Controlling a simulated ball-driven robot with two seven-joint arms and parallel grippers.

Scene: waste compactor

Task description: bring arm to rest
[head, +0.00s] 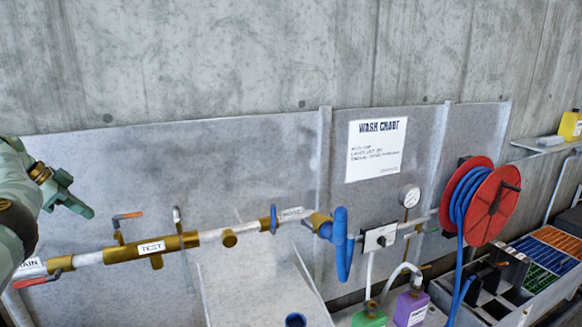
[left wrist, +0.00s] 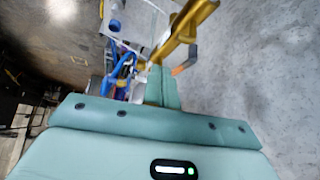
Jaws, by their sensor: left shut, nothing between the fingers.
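My left gripper (head: 66,196) is at the left edge of the head view, in front of the grey wall panel and above the pipe. Its green fingers are shut with nothing between them. In the left wrist view the gripper (left wrist: 161,88) points toward the brass pipe fittings, its two fingers together. Whether it touches anything there cannot be told, but in the head view it looks clear of the pipe. My right gripper is not in view.
A pipe with a brass section (head: 152,246), small valve levers and a blue handle (head: 341,245) runs along the panel. A red hose reel (head: 492,205), a gauge (head: 410,196) and a wash chart (head: 376,150) are to the right. Green (head: 370,316) and purple (head: 411,309) bottles stand below.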

